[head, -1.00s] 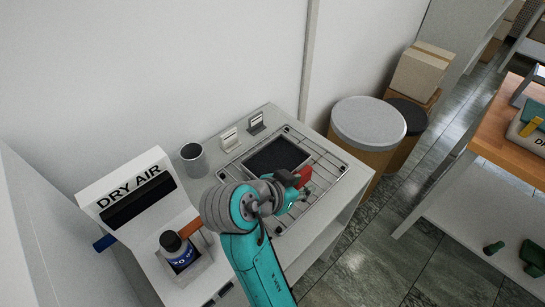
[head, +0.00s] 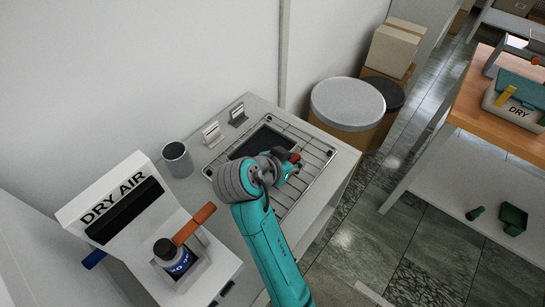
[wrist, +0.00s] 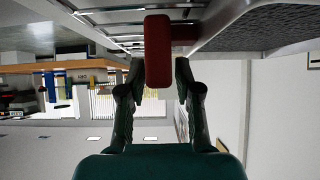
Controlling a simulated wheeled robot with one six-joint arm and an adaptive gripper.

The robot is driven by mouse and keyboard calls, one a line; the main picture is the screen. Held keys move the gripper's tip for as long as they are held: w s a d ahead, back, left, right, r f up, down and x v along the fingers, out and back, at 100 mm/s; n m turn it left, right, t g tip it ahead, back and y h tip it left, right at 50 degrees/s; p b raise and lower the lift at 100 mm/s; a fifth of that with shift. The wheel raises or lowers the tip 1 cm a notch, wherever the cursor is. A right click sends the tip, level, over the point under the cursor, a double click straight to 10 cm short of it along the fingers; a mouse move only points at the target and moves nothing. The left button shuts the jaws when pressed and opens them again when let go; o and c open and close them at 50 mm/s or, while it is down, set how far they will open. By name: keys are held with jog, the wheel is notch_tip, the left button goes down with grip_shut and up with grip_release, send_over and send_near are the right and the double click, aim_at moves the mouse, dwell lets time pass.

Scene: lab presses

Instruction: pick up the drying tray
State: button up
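The drying tray (head: 250,143) is a dark, shallow tray on a wire rack on the grey bench. My arm hides its near part in the head view. A red handle (wrist: 158,45) shows at the top middle of the wrist view, with a grey mesh-like surface of the tray (wrist: 268,22) to its right. My gripper (wrist: 160,72) is open, its two fingers on either side of the handle's near end. A gap shows on both sides of the handle. In the head view, my gripper (head: 287,167) is at the tray's right side, and the fingertips are hard to make out.
The wire rack (head: 318,157) extends beyond the tray to the right. A grey cup (head: 177,160) and two small label stands (head: 212,135) are behind. The DRY AIR station (head: 125,205) with a dark bottle (head: 172,258) is at left. A lidded drum (head: 347,103) stands beyond the bench.

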jog(key=shift+x, duration=1.2)
grip_shut()
notch_tip(320, 180, up, 10)
jog(key=shift+f, duration=0.1)
jog(key=shift+s+a, duration=0.1)
jog(key=shift+s, duration=0.05)
